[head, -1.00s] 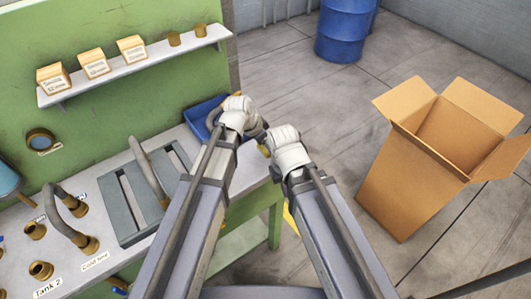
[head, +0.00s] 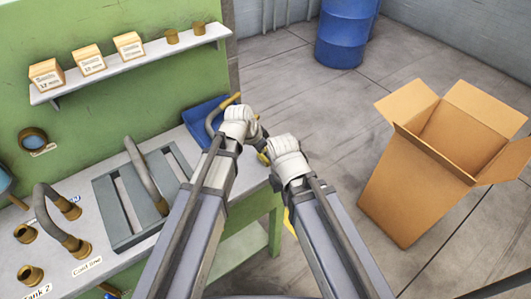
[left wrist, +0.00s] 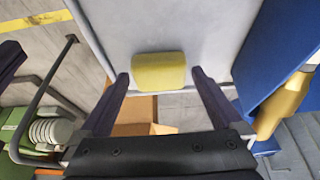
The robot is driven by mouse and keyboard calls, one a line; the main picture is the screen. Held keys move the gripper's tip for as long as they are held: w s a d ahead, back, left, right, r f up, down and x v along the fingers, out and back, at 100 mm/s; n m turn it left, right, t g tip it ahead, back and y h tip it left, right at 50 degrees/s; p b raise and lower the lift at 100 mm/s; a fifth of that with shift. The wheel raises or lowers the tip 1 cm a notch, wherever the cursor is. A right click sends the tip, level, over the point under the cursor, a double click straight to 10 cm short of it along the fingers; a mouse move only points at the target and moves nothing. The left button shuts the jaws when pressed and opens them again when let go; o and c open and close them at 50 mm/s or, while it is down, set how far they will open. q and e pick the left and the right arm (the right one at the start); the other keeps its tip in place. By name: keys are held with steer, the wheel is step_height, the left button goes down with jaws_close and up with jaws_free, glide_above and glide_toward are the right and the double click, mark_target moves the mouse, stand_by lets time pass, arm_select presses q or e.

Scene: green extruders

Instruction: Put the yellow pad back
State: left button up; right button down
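The yellow pad (left wrist: 158,72) lies on the grey bench top at its edge in the left wrist view. A small yellow patch, likely this pad, shows between my arms in the head view (head: 263,157). My left gripper (left wrist: 160,76) is open, its two dark fingers on either side of the pad with gaps between. In the head view my left wrist (head: 240,124) hides its fingers. My right gripper (head: 284,160) is beside it, right of the bench corner; its fingers are hidden behind its white wrist.
A blue bin (head: 196,117) with a yellow-brown handled tool stands on the bench close to my left gripper. A grey slotted plate (head: 118,208) and curved hoses lie left. An open cardboard box (head: 405,190) and a blue barrel (head: 342,35) stand on the floor, with free floor between.

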arm_select(q)
steer(key=shift+r, duration=0.15)
steer(key=shift+s+a+r+p, duration=0.1)
steer(key=shift+r+p, duration=0.4)
steer(key=shift+p, duration=0.2)
steer(key=p+v, duration=1)
steer(key=v, duration=0.1)
steer(key=shift+a, duration=0.1)
steer(key=s+a+f+n+g+y, duration=0.1)
steer(key=s+a+n+y, duration=0.1)
steer(key=s+a+n, duration=0.3)
steer(key=s+a+f+n+g+y, duration=0.1)
steer(key=s+a+n+y, duration=0.1)
steer(key=a+n, duration=0.4)
steer(key=s+d+f+m+g+y+b, duration=0.1)
steer(key=s+d+f+m+b, duration=0.3)
steer(key=d, duration=0.5)
steer(key=shift+s+d+f+b, duration=0.2)
steer(key=shift+s+f+b, duration=0.5)
steer(key=shift+s, duration=0.55)
steer(key=shift+r, duration=0.15)
